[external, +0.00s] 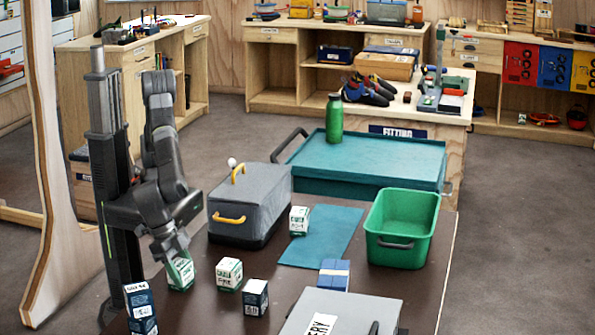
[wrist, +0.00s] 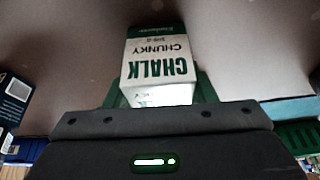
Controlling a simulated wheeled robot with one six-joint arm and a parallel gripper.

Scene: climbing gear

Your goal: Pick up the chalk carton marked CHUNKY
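The chalk carton marked CHUNKY (wrist: 160,60) is white with green lettering, and its text is upside down in the wrist view. In the external view the carton (external: 181,273) shows a green-and-white face at the left of the dark table, tilted in line with my gripper. My gripper (external: 174,255) points down over it, and the green fingers (wrist: 160,98) sit close against both sides of the carton. The gripper appears shut on it. Part of the carton is hidden by the gripper. I cannot tell whether its bottom touches the table.
A carton marked FINE (external: 229,274) and a dark blue carton (external: 255,297) stand to the right. More dark boxes (external: 141,305) stand at front left. A grey bag (external: 235,208), white-green carton (external: 299,221), teal mat (external: 335,227), green bin (external: 403,255) and grey case (external: 365,308) occupy the table.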

